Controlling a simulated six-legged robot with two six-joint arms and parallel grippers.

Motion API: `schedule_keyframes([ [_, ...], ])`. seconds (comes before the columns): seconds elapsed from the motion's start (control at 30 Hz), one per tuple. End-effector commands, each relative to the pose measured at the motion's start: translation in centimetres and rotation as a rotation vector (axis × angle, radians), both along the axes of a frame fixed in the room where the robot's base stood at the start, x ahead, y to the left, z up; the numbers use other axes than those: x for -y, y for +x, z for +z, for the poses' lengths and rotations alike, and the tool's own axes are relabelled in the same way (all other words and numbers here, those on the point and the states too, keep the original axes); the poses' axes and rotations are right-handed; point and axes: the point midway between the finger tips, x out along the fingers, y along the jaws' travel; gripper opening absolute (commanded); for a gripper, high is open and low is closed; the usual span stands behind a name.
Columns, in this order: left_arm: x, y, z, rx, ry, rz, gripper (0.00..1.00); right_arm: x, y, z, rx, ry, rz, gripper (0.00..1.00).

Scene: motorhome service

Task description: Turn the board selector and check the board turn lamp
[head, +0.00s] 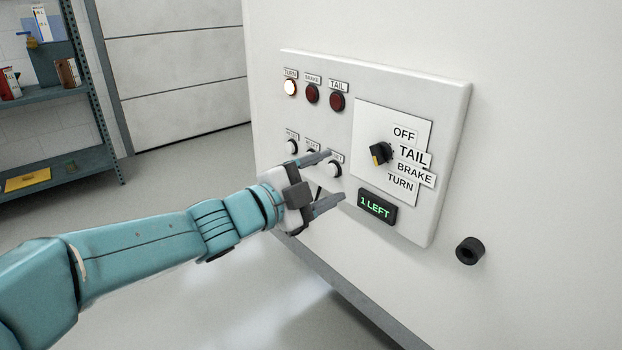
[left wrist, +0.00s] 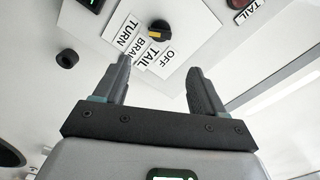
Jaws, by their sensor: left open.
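The board selector (head: 381,153) is a black knob with a yellow mark on a white plate, beside labels OFF, TAIL, BRAKE and TURN. I cannot tell which label it points to. It also shows in the left wrist view (left wrist: 160,30), beyond my fingertips. The TURN lamp (head: 290,88) glows bright; the BRAKE lamp (head: 312,93) and TAIL lamp (head: 337,102) are dark red. My left gripper (head: 333,177) is open and empty, in front of the panel, to the left of and below the knob and apart from it. My right gripper is out of view.
A small display (head: 377,207) below the knob reads "1 LEFT" in green. A row of labelled buttons (head: 292,146) is partly hidden by my left gripper. A black round fitting (head: 470,250) sticks out of the wall at lower right. Shelves (head: 60,165) stand far left.

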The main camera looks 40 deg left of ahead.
Motion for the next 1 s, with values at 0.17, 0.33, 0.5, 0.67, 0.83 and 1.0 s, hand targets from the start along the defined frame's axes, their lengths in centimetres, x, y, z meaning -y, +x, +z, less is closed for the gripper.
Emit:
schedule_keyframes([
  [0.17,-0.3,-2.4,0.1,0.0,0.0,0.002,0.7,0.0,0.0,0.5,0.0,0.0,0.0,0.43],
  [0.33,-0.2,-3.1,0.0,-0.001,0.0,0.0,0.7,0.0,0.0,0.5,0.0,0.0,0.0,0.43],
  [0.5,-0.2,-3.1,-0.1,0.0,0.0,-0.001,0.7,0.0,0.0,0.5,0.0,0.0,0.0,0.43],
  [0.67,-0.2,-3.0,-0.1,0.0,0.0,-0.001,0.7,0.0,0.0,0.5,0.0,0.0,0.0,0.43],
  [0.83,-0.1,-3.0,0.0,0.001,0.0,-0.005,0.7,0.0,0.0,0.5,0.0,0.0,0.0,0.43],
  [1.0,2.4,0.1,-4.3,-0.085,-0.07,-0.105,0.7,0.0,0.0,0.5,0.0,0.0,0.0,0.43],
])
